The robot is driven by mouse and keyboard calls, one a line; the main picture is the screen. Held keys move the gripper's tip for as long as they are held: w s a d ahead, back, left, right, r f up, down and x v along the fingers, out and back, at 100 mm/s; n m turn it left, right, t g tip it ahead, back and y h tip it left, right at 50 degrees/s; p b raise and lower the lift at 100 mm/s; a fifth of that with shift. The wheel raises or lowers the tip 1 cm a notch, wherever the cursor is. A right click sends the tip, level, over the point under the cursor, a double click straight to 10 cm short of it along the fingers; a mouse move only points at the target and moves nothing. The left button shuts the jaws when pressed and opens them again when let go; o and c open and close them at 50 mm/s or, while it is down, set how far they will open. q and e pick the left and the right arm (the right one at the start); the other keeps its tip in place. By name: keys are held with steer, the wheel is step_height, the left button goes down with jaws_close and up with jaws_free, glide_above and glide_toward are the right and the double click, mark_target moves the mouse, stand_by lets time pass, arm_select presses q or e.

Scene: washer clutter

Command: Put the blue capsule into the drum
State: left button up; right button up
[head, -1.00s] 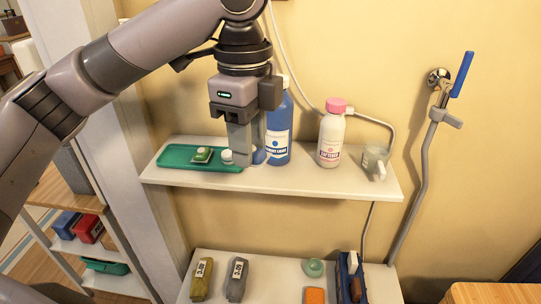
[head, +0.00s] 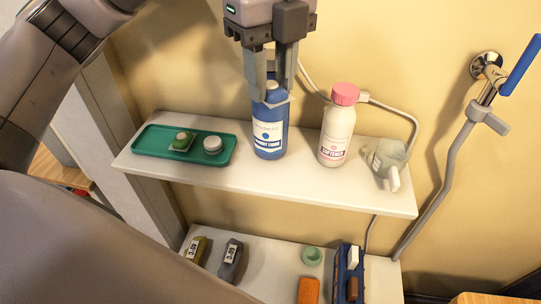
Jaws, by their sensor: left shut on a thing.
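My left gripper (head: 274,88) is raised above the upper shelf, in front of the top of a blue bottle. Its jaws are shut on the blue capsule. The capsule is hard to make out at the fingertips against the blue bottle behind, and none shows on the shelf. The drum is not in view. My right gripper is not in view.
Below are several small items and a blue caddy (head: 346,275).

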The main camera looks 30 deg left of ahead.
arm_select(q)
steer(key=b, duration=0.2)
glide_above(271, 178)
step_height(271, 178, down, 11)
steer(key=shift+f, duration=0.2)
step_height(271, 178, down, 5)
steer(key=shift+f, duration=0.1)
steer(key=o, duration=1.1)
